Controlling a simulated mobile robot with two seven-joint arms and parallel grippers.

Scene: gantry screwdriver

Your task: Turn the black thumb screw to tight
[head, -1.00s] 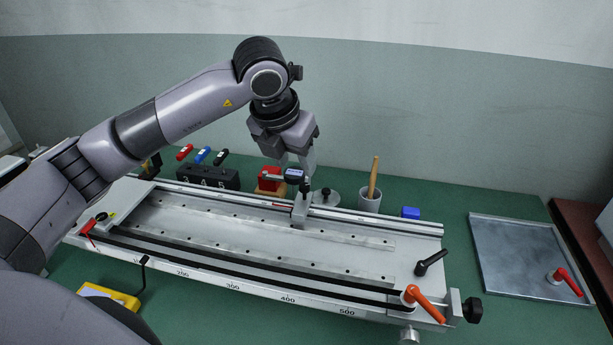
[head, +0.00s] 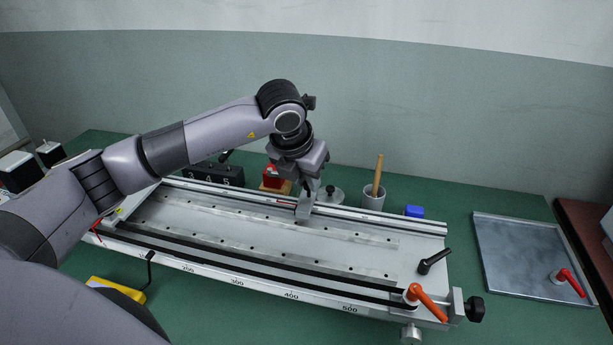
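My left gripper (head: 308,191) points down at the small grey carriage (head: 304,210) on the rear rail of the long metal fixture (head: 230,226). Its fingers are at the carriage's top, where a small dark screw head is mostly hidden between them. I cannot tell whether they touch or grip it. The digital readout beside the carriage is hidden behind the gripper. A larger black knob (head: 474,309) sits at the fixture's right end, away from the gripper. My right gripper is not in view.
A black lever (head: 434,261) and an orange lever (head: 427,301) stick up at the fixture's right end. Behind the rail stand a red block (head: 272,177), a round grey piece (head: 329,195), a cup (head: 373,199) and a blue block (head: 414,211). A metal tray (head: 525,260) lies right.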

